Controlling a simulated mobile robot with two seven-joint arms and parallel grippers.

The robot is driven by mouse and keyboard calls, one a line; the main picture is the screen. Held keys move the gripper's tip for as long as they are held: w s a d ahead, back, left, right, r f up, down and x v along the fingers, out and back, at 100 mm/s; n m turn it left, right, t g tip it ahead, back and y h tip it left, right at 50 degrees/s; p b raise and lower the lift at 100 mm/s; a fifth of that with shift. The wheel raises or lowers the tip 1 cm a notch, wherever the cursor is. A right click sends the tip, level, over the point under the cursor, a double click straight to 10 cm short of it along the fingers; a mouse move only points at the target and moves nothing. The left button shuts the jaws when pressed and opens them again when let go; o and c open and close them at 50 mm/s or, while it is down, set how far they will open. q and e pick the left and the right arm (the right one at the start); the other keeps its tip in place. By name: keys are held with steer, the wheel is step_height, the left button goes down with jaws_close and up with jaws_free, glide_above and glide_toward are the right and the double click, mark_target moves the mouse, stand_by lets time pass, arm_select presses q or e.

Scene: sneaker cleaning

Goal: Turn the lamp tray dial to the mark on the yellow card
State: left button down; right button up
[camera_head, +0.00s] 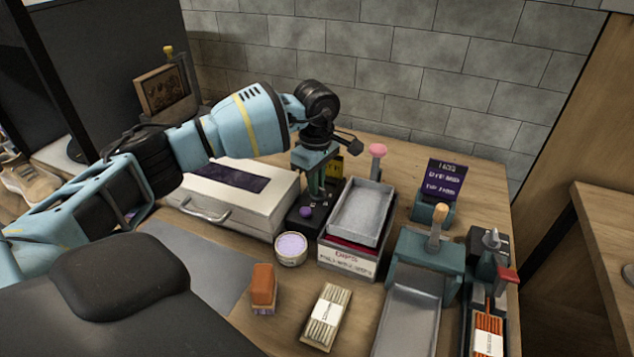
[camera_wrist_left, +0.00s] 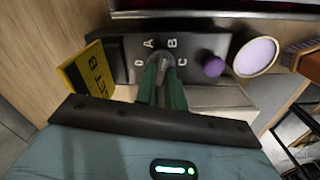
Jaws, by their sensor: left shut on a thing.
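The black dial panel (camera_head: 308,221) stands beside the white box (camera_head: 246,208). In the left wrist view the panel (camera_wrist_left: 205,47) carries the white marks O, A, B and C in an arc. My left gripper (camera_head: 316,187) points down over the panel. Its green fingers (camera_wrist_left: 161,82) are shut on the grey dial in the middle of the marks. The fingers hide most of the dial, and I cannot tell which mark it points to. The yellow card (camera_wrist_left: 88,80) stands beside the panel and shows a B at the end of its text. My right gripper is not in view.
A purple knob (camera_wrist_left: 214,66) sits on the panel near C. A round lilac tub (camera_head: 291,248) and a grey metal tray (camera_head: 361,214) are close by. An orange-brown brush (camera_head: 263,287) stands in front. A grey mat (camera_head: 200,265) lies clear at the left.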

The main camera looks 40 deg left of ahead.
arm_select(q)
steer(key=shift+m, duration=1.6)
steer(key=shift+w, duration=0.1)
steer(key=c, duration=1.5)
jaws_free()
steer(key=shift+r+b, duration=0.35)
steer(key=shift+r, duration=3.6)
steer(key=shift+f, duration=0.1)
